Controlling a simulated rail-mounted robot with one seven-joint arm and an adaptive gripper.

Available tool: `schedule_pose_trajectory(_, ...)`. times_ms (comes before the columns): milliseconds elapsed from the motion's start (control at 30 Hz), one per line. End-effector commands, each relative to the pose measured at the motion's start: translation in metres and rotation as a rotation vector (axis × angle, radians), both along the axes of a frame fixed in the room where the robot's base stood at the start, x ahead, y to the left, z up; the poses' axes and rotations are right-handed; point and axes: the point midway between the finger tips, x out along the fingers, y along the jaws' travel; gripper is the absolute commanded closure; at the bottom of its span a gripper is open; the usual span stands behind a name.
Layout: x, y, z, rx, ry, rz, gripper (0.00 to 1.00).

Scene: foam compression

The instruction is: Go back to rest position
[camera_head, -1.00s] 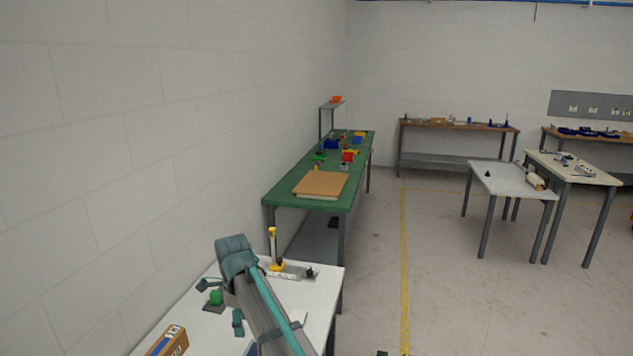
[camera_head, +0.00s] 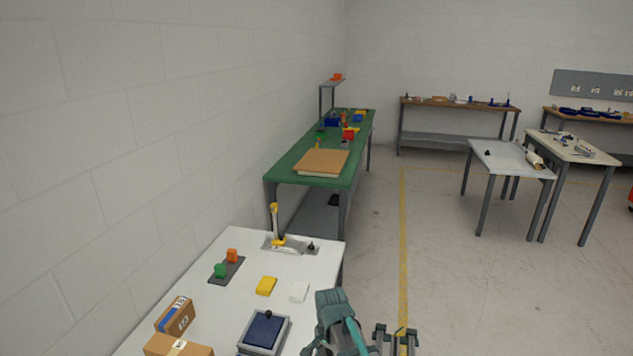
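My gripper (camera_head: 396,336) is at the bottom edge of the head view, right of the white table, over the floor. Its two fingers stand apart with floor showing between them, and nothing is seen in them. My teal and grey arm is beside it, partly cut off by the frame. On the white table (camera_head: 222,296) lie a yellow block (camera_head: 266,286) and a white block (camera_head: 299,292), apart from each other. A grey device with a dark blue top (camera_head: 265,330) stands at the near edge. A yellow-handled lever fixture (camera_head: 277,238) stands at the far end.
A dark plate with a green button (camera_head: 220,270) and an orange button (camera_head: 232,255) lies by the wall side. Cardboard boxes (camera_head: 176,315) are at the near left. A green workbench (camera_head: 300,178) stands beyond. The floor right of the table is open.

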Motion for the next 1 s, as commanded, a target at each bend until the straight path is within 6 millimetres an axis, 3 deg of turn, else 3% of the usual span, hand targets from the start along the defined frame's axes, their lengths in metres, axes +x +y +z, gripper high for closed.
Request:
schedule_pose_trajectory(33,-0.020,-0.025,-0.016,-0.001,0.005,0.073,0.48)
schedule_pose_trajectory(200,-0.055,-0.076,-0.052,-0.001,0.001,0.326,0.48)
schedule_pose_trajectory(500,-0.104,-0.128,-0.086,-0.003,-0.002,0.628,0.48)
schedule_pose_trajectory(567,-0.114,-0.136,-0.091,-0.003,-0.002,0.681,0.48)
schedule_pose_trajectory(767,-0.140,-0.135,-0.141,0.022,0.065,0.696,0.48)
schedule_pose_trajectory(1000,-0.192,-0.135,-0.209,0.062,0.177,0.693,0.48)
